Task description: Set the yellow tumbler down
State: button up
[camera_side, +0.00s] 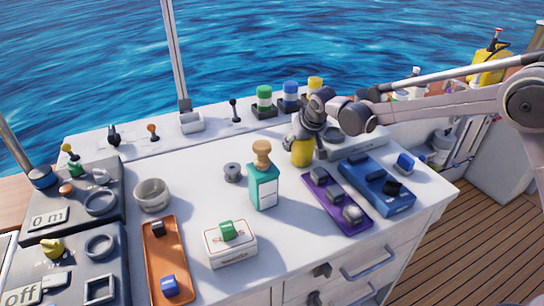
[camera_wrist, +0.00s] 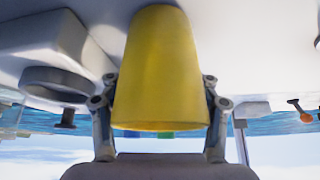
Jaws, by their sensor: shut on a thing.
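The yellow tumbler (camera_side: 302,153) is upright at the back right of the white counter, just below my gripper (camera_side: 306,136). In the wrist view the tumbler (camera_wrist: 160,75) fills the middle, with a finger on each side of it. My gripper is shut on it. The wrist picture is upside down, with the counter at the top. The tumbler's base is at or very near the counter top; I cannot tell if it touches.
Green, blue and yellow-capped jars (camera_side: 290,97) stand behind. Some bare counter lies between bottle and tumbler.

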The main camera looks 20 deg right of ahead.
jog(key=shift+f, duration=0.1)
jog(key=o, duration=1.2)
jog(key=d+v, duration=0.1)
jog(key=v, duration=1.1)
jog(key=s+d+r, duration=0.3)
jog(key=s, duration=0.4)
jog(key=shift+n+t+y, duration=0.5)
jog(key=shift+n+t, duration=0.1)
jog(key=shift+n, duration=0.3)
jog(key=s+d+f, duration=0.1)
jog(key=s+d, duration=0.1)
jog(key=s, duration=0.5)
jog(key=s+d+f, duration=0.2)
jog(key=s, duration=0.5)
jog(key=s+d+f, duration=0.2)
jog(key=s, duration=0.5)
jog(key=shift+s+d+f, duration=0.1)
jog(key=shift+s+f, duration=0.05)
jog(key=shift+s, duration=0.2)
